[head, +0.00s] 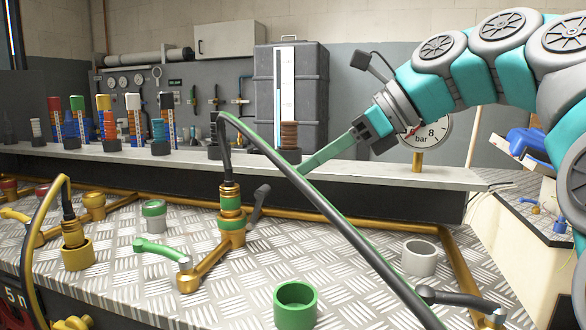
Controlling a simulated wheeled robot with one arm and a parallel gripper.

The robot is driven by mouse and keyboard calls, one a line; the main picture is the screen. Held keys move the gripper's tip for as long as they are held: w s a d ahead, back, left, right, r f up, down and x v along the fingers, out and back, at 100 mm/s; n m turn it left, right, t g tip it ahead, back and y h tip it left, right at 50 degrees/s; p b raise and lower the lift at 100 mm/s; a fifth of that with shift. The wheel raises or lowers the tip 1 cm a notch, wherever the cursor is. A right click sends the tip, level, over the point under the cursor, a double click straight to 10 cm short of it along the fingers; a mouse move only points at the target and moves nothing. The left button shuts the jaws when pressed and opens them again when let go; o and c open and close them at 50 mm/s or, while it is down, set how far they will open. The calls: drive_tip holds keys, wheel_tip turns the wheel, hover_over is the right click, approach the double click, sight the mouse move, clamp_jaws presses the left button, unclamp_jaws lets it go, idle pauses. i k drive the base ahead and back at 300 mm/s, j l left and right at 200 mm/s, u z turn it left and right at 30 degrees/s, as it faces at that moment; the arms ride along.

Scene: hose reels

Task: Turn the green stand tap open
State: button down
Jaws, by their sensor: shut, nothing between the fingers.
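The green stand tap has a green lever (160,250) on a brass body (190,275) at the lower left of centre. The lever points left, at an angle to its brass pipe. The pipe joins an upright brass fitting with green bands (232,215), into which a hose goes from above. My gripper (306,166) reaches in from the right, shut and empty, its long teal end pointing down left. The end meets the line of the green hose, so its tip is partly hidden. It is apart from the green lever. A dark piece (261,196) shows beyond; I cannot tell what it belongs to.
A green-and-black hose (330,212) slants across the front. An open green cup (295,305) and a grey cup (420,257) stand on the tread-plate bench. A black lever (455,298) is at right, a yellow-and-black hose (42,215) at left. A pressure gauge (437,130) stands behind my wrist.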

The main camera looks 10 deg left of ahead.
sight(141, 244)
drive_tip(key=l, duration=1.5)
